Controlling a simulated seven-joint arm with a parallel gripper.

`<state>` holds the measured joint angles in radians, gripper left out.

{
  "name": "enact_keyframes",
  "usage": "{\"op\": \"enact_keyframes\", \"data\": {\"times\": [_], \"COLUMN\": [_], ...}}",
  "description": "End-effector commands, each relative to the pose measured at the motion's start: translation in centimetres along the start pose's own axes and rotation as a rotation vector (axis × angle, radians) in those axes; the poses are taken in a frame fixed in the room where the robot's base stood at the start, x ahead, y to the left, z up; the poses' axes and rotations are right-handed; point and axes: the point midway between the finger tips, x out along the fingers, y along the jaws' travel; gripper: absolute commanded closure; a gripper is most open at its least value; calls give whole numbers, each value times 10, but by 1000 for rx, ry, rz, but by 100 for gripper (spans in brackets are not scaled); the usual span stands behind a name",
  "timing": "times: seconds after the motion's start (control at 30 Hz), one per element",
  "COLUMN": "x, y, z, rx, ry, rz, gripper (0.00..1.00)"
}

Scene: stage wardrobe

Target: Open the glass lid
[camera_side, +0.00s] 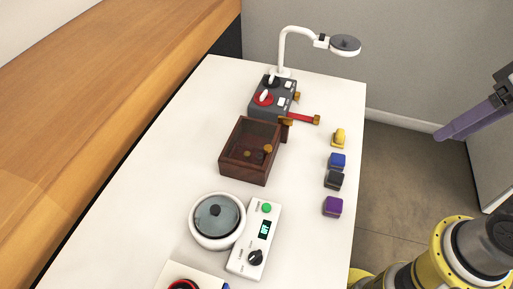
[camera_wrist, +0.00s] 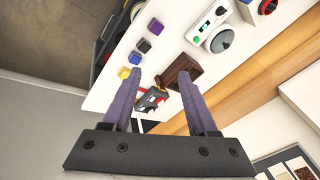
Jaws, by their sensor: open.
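A dark brown wooden box (camera_side: 246,172) stands mid-table in the side view. Its top looks like a see-through glass pane, apparently shut, with a small brass-coloured knob (camera_side: 267,148) near its right edge. Small items seem to show through the pane. A white round pot (camera_side: 196,237) nearer the camera has a grey glassy round lid (camera_side: 230,214) with a black knob, seated on it. My gripper (camera_wrist: 160,72) is open and empty, with purple fingers. In the side view it is high at the right edge, well away from both. In the wrist view the right finger partly hides the box (camera_wrist: 181,68).
A white control panel (camera_side: 252,248) stands beside the pot. Behind the box are a grey switch unit (camera_side: 284,103), a red-handled part (camera_side: 303,118) and a white lamp (camera_side: 283,50). Purple (camera_side: 333,207), black (camera_side: 334,179), blue (camera_side: 337,161) and yellow (camera_side: 339,138) pieces line the right edge.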

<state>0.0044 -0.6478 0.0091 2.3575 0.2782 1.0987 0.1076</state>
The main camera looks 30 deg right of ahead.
Motion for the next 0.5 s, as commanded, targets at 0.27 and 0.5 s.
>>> {"op": "enact_keyframes", "data": {"times": [0.27,0.5], "x": [10,38], "y": [-60,-102], "z": [-39,-95], "rx": [245,479], "ry": [-291,-565], "rz": [-189,-353], "gripper": [41,41]}}
